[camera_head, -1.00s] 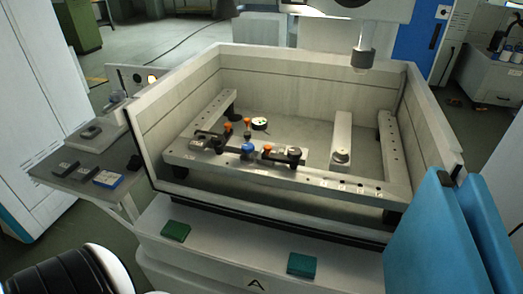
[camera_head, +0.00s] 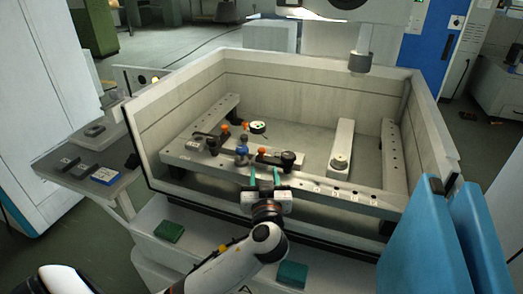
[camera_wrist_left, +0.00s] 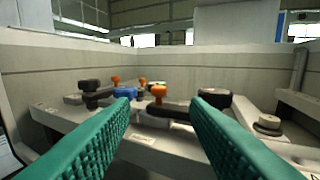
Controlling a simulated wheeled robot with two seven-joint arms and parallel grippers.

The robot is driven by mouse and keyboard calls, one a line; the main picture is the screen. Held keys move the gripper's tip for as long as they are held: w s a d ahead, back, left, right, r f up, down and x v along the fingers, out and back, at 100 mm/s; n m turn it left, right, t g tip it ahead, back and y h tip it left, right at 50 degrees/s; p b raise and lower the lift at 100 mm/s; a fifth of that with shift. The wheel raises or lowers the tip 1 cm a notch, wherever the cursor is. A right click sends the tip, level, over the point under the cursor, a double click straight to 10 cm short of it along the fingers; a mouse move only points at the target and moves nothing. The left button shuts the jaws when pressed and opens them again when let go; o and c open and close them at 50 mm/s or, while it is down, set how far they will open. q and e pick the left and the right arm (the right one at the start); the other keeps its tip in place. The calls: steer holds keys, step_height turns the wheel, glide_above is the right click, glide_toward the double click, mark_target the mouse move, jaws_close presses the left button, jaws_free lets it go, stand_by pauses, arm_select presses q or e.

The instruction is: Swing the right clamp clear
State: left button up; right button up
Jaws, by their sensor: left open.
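The right clamp is a dark bar (camera_head: 274,158) with an orange knob (camera_head: 262,150) at its left end and a black round knob (camera_head: 289,158) at its right. It lies on the front rail of the tank frame. In the left wrist view the orange knob (camera_wrist_left: 158,92) stands between my fingertips but beyond them, with the black knob (camera_wrist_left: 215,99) behind the right finger. My left gripper (camera_head: 265,178) is open and empty, its green fingers just in front of the rail, short of the clamp. My right gripper is out of view.
A blue knob (camera_head: 241,150) stands close left of the clamp. The left clamp (camera_head: 211,142) and another orange knob (camera_head: 246,126) are farther left and behind. A light crossbar (camera_head: 342,138) is to the right.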

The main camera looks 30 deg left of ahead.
mark_target(262, 152)
arm_select(q)
steer(key=p+x, duration=0.2)
steer(key=x, duration=0.8)
steer(key=shift+w+a+p, duration=0.15)
steer(key=shift+a+p, duration=0.05)
steer(key=shift+p, duration=0.15)
steer(key=shift+w+a+f, duration=0.15)
steer(key=shift+w+a, duration=0.2)
steer(key=shift+w, duration=0.1)
